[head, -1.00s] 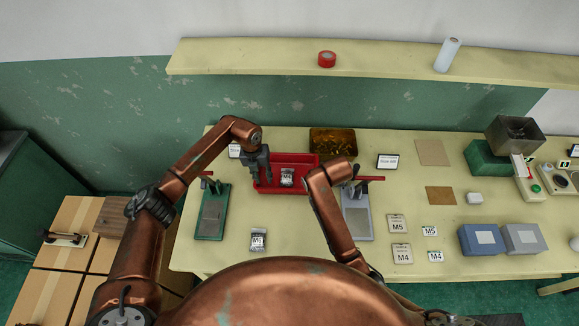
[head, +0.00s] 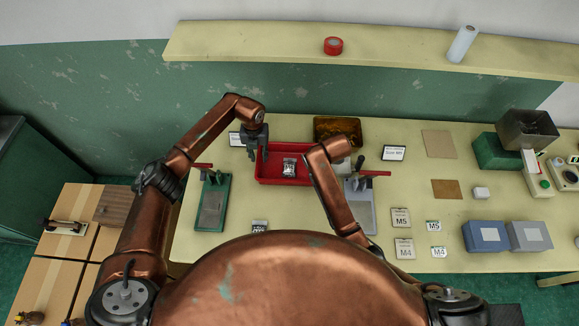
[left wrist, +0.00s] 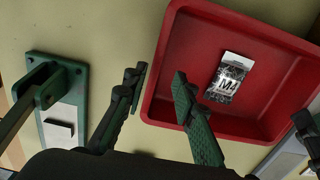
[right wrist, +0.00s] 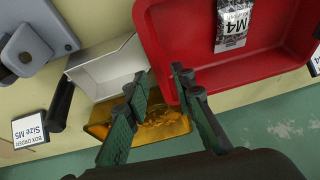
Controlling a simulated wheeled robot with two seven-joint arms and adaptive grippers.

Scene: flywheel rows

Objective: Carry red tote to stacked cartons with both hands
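The red tote (head: 266,178) sits on the table near its back edge, with a clear bag of dark parts labelled M4 (head: 290,166) inside. The stacked cartons (head: 55,270) stand on the floor left of the table. My left gripper (left wrist: 158,80) is open at the tote's left wall, one finger outside and one over the inside. My right gripper (right wrist: 160,78) is open at the tote's right wall, one finger to each side. It is mostly hidden behind its arm in the head view. I cannot tell whether any finger touches the tote.
An amber bin (head: 338,124) and a metal scoop (right wrist: 108,68) lie close to the tote. A green-based press (head: 212,205) stands left of it, a grey one (head: 361,210) right. A wooden block (head: 113,205) rests on the cartons. A shelf (head: 400,48) runs behind.

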